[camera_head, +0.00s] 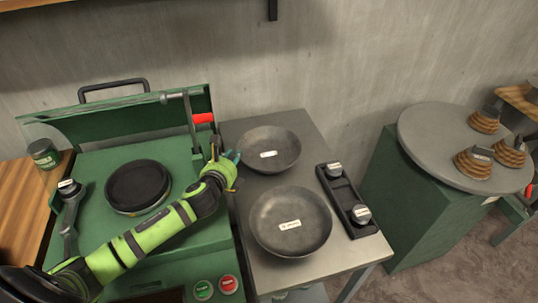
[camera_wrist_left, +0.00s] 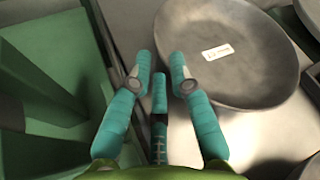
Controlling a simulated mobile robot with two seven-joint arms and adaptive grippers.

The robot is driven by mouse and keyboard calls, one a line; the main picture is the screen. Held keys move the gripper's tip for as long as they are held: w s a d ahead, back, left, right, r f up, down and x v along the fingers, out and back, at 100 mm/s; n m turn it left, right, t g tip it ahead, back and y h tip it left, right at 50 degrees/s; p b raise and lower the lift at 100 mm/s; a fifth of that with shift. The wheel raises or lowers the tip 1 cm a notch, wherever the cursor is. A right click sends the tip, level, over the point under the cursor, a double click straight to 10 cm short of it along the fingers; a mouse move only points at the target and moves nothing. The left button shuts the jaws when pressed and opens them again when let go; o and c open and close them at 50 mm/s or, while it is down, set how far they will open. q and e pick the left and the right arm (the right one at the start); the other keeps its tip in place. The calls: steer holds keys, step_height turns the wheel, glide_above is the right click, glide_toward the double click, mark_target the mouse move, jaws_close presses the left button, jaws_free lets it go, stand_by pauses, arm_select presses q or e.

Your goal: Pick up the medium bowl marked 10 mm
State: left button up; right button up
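Two dark grey bowls with small white labels stand on the grey side table. The rear bowl (camera_head: 262,137) looks a little smaller than the front bowl (camera_head: 311,215). The label lettering is too small to read, so I cannot tell which is marked 10 mm. My left gripper (camera_head: 237,157) is at the left rim of the rear bowl. In the left wrist view its teal fingers (camera_wrist_left: 160,68) are spread and empty. There, the labelled bowl (camera_wrist_left: 250,75) lies ahead and to the right, its left rim beside the right finger. My right gripper is not in view.
The green machine (camera_head: 215,235) with a raised lid and a round black plate (camera_head: 137,187) is left of the bowls. A black tray (camera_head: 340,190) with two labelled knobs is right of them. A round grey table (camera_head: 430,135) holds several brown ringed pieces.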

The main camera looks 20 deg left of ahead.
arm_select(q)
steer(key=shift+x, duration=2.25)
jaws_close()
steer(key=shift+r, duration=0.15)
steer(key=shift+r, duration=0.1)
